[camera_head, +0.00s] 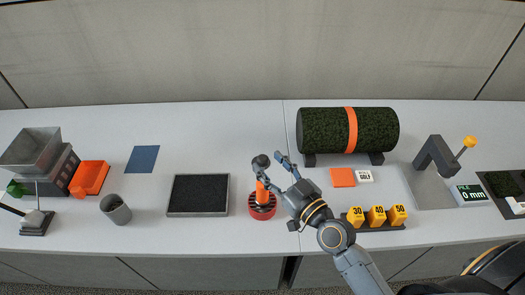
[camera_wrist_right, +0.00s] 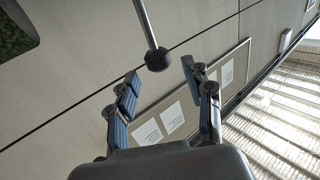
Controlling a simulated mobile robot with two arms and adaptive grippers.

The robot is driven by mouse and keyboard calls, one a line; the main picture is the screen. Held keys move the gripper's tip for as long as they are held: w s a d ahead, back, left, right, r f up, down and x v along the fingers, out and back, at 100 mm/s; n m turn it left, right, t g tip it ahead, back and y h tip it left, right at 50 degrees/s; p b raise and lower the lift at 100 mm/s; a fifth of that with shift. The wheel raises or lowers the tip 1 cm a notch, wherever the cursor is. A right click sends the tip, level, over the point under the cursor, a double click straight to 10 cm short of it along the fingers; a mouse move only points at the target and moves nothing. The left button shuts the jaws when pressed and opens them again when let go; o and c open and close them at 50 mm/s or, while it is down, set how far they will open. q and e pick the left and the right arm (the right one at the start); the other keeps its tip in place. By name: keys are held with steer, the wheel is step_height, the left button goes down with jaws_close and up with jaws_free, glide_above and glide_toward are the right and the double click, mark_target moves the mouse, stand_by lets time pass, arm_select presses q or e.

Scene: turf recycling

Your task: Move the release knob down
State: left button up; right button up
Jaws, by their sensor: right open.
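A dark round knob (camera_wrist_right: 158,60) on a thin metal rod shows in the right wrist view, between the fingertips of my right gripper (camera_wrist_right: 160,78) and apart from both fingers. In the head view a dark ball (camera_head: 261,161) shows beside the left finger of my right gripper (camera_head: 272,160), above an orange post in a red round base (camera_head: 262,207). I take it to be the same knob. My right gripper is open and empty, its fingers spread around the knob. The gripper partly hides the post. My left gripper is not in view.
A dark tray (camera_head: 198,213) stands left of the red base. A green turf roll (camera_head: 322,129) on a stand lies behind. Yellow numbered blocks (camera_head: 377,216) stand to the right, near my right arm. A grey bent stand (camera_head: 435,151) with a yellow-knobbed lever (camera_head: 470,142) is farther right.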

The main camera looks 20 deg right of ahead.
mark_target(266, 162)
steer(key=shift+p+x, duration=0.4)
steer(key=shift+x, duration=1.5)
jaws_close()
